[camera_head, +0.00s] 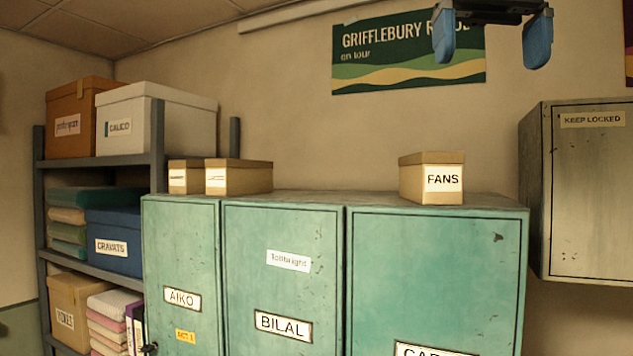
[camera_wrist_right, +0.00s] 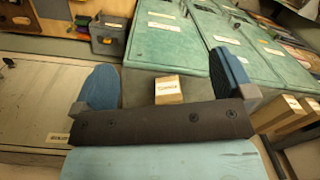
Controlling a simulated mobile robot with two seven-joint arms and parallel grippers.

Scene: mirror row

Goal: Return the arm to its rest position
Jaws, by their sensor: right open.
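My right gripper (camera_head: 490,38) hangs at the top right of the head view, in front of the wall poster. Its two blue finger pads are wide apart with nothing between them. In the right wrist view the same gripper (camera_wrist_right: 163,68) is open, one blue pad at each side. A small tan box (camera_wrist_right: 168,90) with a white label shows beyond the gap between the pads, apart from them. My left gripper is in neither view.
Green lockers (camera_head: 435,270) stand below, with a FANS box (camera_head: 430,180) and two smaller boxes (camera_head: 240,179) on top. A grey KEEP LOCKED cabinet (camera_head: 585,200) hangs at right. A shelf rack (camera_head: 157,165) with boxes and folded cloth stands at left.

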